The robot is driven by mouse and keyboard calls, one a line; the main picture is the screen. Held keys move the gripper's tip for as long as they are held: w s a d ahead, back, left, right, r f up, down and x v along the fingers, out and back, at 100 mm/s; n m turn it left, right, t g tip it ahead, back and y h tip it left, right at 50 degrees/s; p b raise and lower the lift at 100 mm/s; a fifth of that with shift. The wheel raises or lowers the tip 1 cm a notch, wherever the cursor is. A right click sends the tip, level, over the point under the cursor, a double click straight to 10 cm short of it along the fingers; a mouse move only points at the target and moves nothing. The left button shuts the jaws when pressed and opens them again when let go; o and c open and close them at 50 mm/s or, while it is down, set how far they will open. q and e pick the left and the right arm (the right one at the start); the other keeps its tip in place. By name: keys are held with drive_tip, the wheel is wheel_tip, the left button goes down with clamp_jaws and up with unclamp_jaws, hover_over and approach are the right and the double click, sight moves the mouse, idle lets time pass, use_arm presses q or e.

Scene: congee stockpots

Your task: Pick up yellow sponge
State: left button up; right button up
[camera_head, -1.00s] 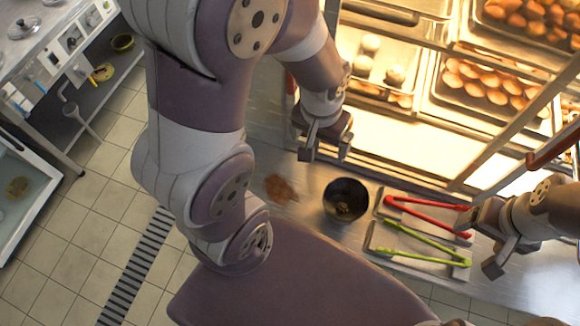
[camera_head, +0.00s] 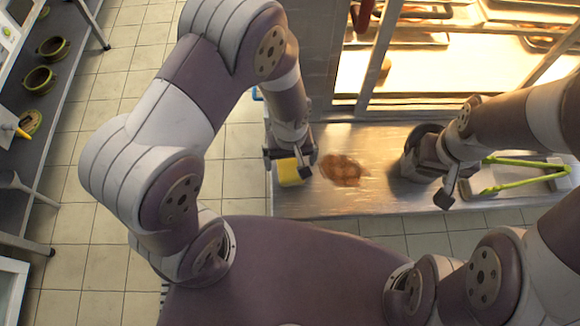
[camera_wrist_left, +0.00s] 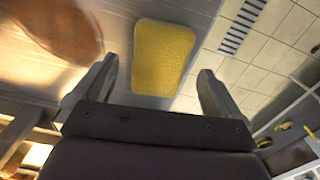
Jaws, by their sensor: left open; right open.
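The yellow sponge (camera_head: 289,172) lies on the left end of the metal counter (camera_head: 385,197), near its edge. My left gripper (camera_head: 290,160) is open above the sponge and hides part of it in the head view. In the left wrist view the sponge (camera_wrist_left: 162,57) shows whole, ahead of and between the two open fingers (camera_wrist_left: 155,90), with nothing gripped. My right gripper (camera_head: 440,180) is open and empty over the counter, beside a dark bowl (camera_head: 418,150) that it partly hides.
A brown stain (camera_head: 343,170) lies on the counter right of the sponge. A lit food cabinet (camera_head: 430,75) stands behind. A shelf with green pots (camera_head: 40,78) is at the far left, across open floor.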

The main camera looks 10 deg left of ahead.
sight(290, 165)
use_arm(q)
wheel_tip(290, 165, down, 2)
drive_tip(key=shift+w+d+f, duration=0.1)
drive_tip(key=c, duration=1.1)
wheel_tip(290, 165, up, 10)
drive_tip(key=shift+r+p, duration=0.1)
drive_tip(key=shift+p, duration=1.1)
drive_tip(key=shift+c, duration=0.2)
